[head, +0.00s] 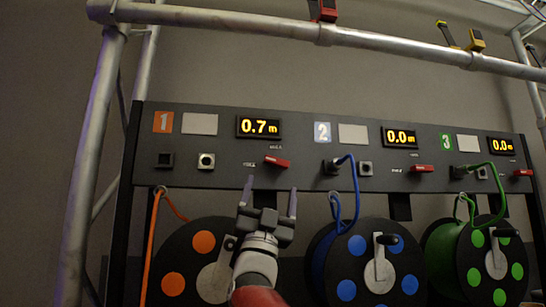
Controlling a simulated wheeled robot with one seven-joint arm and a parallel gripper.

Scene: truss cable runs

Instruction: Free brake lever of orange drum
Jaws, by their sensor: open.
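The orange drum (189,263) is at the lower left, a black disc with orange spots and a pale hub. My arm covers its right part. Its brake lever (277,162) is a red handle on the dark panel, below the display (259,127) reading 0.7 m. The handle lies nearly level, tilted slightly down to the right. Small labels beside it are too small to read. My gripper (270,186) is open and empty, its two fingers pointing up just below the lever in the picture. Whether it touches the lever or panel I cannot tell.
An orange cable (151,238) hangs left of the drum. The blue drum (358,265) and green drum (466,260) stand to the right, with cables plugged into the panel (225,180). Their displays read 0.0 m. Truss tubes (225,20) run above and at the left.

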